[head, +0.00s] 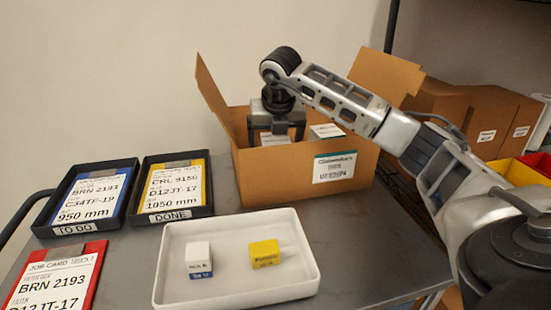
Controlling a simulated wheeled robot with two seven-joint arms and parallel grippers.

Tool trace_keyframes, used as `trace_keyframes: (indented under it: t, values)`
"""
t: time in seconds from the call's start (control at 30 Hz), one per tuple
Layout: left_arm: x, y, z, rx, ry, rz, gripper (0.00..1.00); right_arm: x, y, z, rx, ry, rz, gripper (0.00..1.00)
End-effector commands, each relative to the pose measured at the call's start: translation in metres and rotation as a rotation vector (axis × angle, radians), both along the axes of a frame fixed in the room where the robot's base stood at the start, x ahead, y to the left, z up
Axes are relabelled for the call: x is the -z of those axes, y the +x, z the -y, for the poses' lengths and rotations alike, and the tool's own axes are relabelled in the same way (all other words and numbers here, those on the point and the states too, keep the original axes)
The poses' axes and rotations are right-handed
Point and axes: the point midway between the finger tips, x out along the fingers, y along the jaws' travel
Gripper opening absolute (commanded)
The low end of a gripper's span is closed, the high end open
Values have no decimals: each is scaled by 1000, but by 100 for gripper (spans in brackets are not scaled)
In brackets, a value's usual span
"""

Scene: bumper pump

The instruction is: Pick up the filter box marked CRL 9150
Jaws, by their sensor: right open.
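My right gripper (277,130) reaches down into the open cardboard box (260,170) at the back of the table. It is open, with its fingers low between the flaps. A white filter box (274,139) shows partly beneath it, and another white box with a green edge (327,131) sits to its right inside the carton. Their markings are not readable, so I cannot tell which is CRL 9150. The front wall hides the lower parts, and contact is unclear. A job card reading CRL 9150 (174,187) lies in the DONE tray. My left gripper is out of view.
A white tray (175,289) in front holds a white-and-blue block (199,260) and a yellow-and-white block (266,254). At left are the TO DO tray (45,231) and a red job card holder (88,268). More cartons (485,120) stand at right.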

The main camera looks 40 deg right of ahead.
Motion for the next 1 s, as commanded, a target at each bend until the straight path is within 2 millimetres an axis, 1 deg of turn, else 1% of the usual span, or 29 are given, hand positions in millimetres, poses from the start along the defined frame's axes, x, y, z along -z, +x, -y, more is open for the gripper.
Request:
trace_keyframes:
  t: [0.03,0.1,0.2,0.43,0.47,0.5,0.57,0.6,0.63,0.67,0.87,0.93,1.0]
  values:
    - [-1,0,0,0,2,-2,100,8,1,2,2,0,-4,87]
    - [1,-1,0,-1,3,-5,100,15,4,4,2,-1,-3,87]
    - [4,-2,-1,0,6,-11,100,21,6,5,1,0,0,87]
    - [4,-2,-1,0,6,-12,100,22,7,6,0,-1,0,87]
    - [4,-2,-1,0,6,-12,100,22,7,5,0,-1,0,79]
    - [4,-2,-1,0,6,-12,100,22,7,5,0,-1,1,68]
    - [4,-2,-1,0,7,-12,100,22,7,5,0,-1,1,51]
    - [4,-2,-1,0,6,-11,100,22,7,5,0,-1,1,40]
    - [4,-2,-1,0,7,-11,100,22,7,5,0,-1,1,32]
    - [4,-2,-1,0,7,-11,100,22,7,5,0,-1,1,25]
    - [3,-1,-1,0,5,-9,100,20,7,6,1,0,5,25]
    - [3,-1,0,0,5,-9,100,17,7,6,1,0,6,25]
    - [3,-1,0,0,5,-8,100,11,8,6,1,-1,7,25]
